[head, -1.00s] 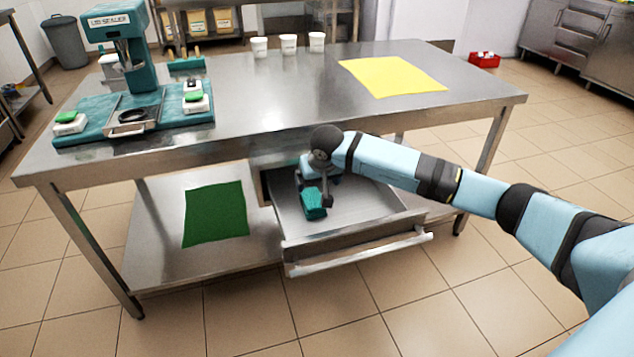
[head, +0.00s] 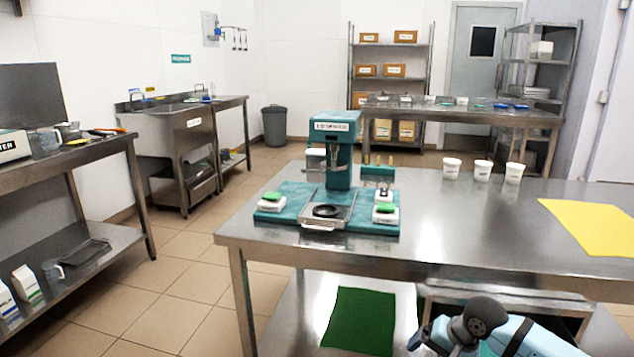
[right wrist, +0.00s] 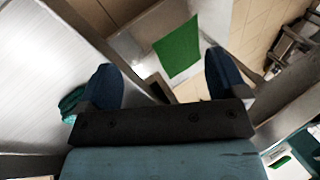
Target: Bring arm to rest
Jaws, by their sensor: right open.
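My right arm enters the head view at the bottom right, with its gripper (head: 420,335) low in front of the steel table (head: 430,250) and partly cut off. In the right wrist view the two dark blue fingers of this gripper (right wrist: 160,62) stand wide apart with nothing between them. A teal object (right wrist: 70,102) lies on a bright metal surface beside the left finger, partly hidden by it. My left gripper is in neither view.
A green mat (head: 358,322) lies on the table's lower shelf; it also shows in the right wrist view (right wrist: 180,50). On the tabletop are a teal lid sealer (head: 337,150), white tubs (head: 482,170) and a yellow mat (head: 598,226). Floor (head: 180,270) is clear at left.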

